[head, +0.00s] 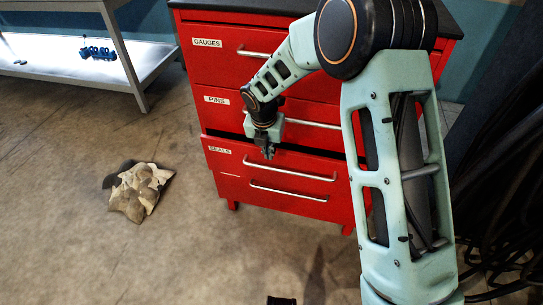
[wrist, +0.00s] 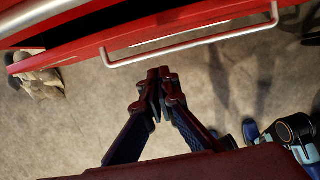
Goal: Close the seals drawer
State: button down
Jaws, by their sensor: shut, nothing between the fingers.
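The seals drawer (head: 232,163) is in the lower part of the red cabinet, marked by a SEALS label (head: 219,149). A dark gap above its front shows that it stands partly open. Its silver bar handle (head: 300,171) runs across the front. In the wrist view, a silver handle (wrist: 190,45) and red drawer front (wrist: 75,47) cross the top, with a dark opening behind them. My gripper (head: 268,154) is in front of the cabinet near the top of the seals drawer. Its fingertips (wrist: 158,82) are together and empty, below the handle in the wrist view, apart from it.
Above are the gauges drawer (head: 215,58) and the pins drawer (head: 218,115), both apparently shut. Another handle (head: 290,192) is below. A crumpled cloth (head: 140,190) lies on the floor at left. Dark cables (head: 505,220) hang at right. Floor before the cabinet is mostly clear.

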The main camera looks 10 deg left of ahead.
notch_tip(320, 180, up, 4)
jog(key=s+t+b, duration=0.2)
jog(key=s+b, duration=0.1)
jog(key=b, duration=0.5)
jog(key=b+x, duration=0.1)
jog(key=x, duration=0.2)
jog(key=w+b+x, duration=0.1)
jog(key=b+x, duration=0.1)
jog(key=x, duration=0.2)
jog(key=w+r+b+x, duration=0.1)
jog(key=x, duration=0.3)
jog(key=shift+b, duration=0.35)
jog(key=shift+w+r, duration=0.1)
jog(key=shift+w, duration=0.6)
jog(key=shift+w+r, duration=0.1)
